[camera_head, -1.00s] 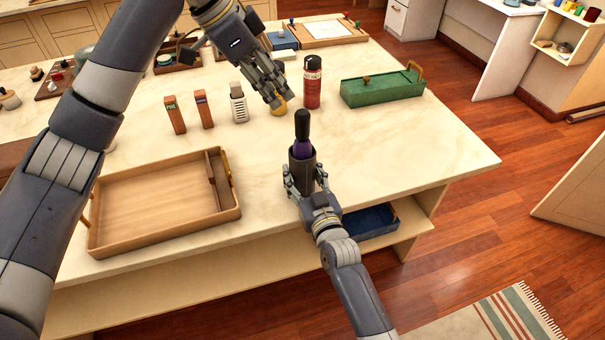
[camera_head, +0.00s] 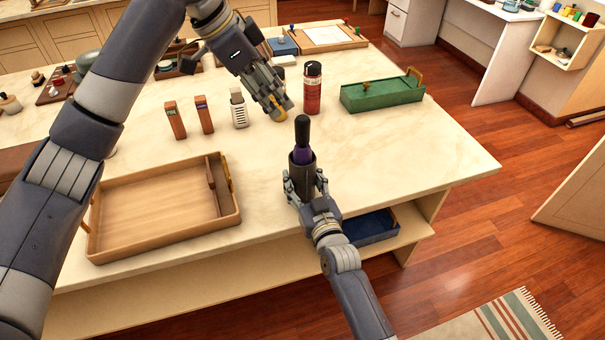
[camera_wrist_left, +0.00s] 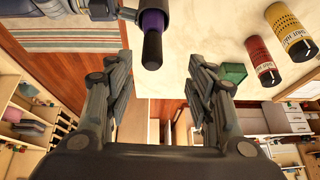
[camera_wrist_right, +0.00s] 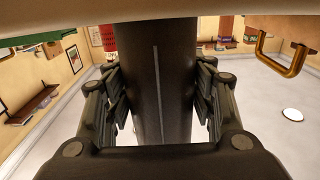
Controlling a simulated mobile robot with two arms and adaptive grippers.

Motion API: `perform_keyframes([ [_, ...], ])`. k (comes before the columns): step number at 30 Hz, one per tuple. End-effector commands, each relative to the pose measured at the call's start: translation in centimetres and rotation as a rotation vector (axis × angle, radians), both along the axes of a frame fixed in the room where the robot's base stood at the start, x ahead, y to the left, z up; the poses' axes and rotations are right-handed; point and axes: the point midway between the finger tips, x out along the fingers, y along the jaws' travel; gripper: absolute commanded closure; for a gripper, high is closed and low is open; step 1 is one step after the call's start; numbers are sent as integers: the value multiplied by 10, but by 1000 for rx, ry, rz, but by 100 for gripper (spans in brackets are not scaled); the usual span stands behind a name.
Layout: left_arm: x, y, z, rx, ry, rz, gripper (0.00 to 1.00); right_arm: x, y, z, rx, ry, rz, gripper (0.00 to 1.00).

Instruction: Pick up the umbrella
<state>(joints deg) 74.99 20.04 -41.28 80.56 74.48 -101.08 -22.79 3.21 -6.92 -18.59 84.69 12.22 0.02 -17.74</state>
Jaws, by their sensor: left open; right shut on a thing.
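The umbrella (camera_head: 302,132) stands upright with its black handle up. Its purple part goes down into a dark cylindrical holder (camera_head: 302,172), which hides its lower end. My right gripper (camera_head: 304,186) is shut around this holder at the table's front edge; the dark holder (camera_wrist_right: 155,80) fills the space between its fingers in the right wrist view. My left gripper (camera_head: 279,112) is open and empty, above and behind the umbrella, a little to its left. In the left wrist view the umbrella (camera_wrist_left: 152,42) shows its purple part and black handle beyond the open fingers, not between them.
A red canister (camera_head: 312,90) stands right of my left gripper, and a yellow canister (camera_wrist_left: 287,38) is close by. A green box (camera_head: 382,94) lies at the right. A wooden tray (camera_head: 160,246) is at the front left. Small upright containers (camera_head: 239,108) stand behind it.

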Motion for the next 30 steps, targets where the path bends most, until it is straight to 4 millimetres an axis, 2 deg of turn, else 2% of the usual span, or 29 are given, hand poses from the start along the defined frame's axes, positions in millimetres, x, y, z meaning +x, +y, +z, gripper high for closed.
perform_keyframes([
  [5,30,23,-38,81,-176,1,50,0,0,-1,0,0,0,74],
  [9,58,52,-69,204,-399,-35,50,0,0,0,0,0,0,74],
  [16,82,90,-99,469,-762,-189,50,0,0,0,0,1,0,74],
  [20,82,101,-106,637,-959,-320,50,0,0,0,0,1,0,74],
  [23,74,103,-108,769,-1106,-442,50,0,0,0,0,1,0,74],
  [26,61,98,-108,900,-1249,-581,50,0,0,0,0,1,0,74],
  [30,31,82,-107,1080,-1446,-793,50,0,0,0,0,1,0,74],
])
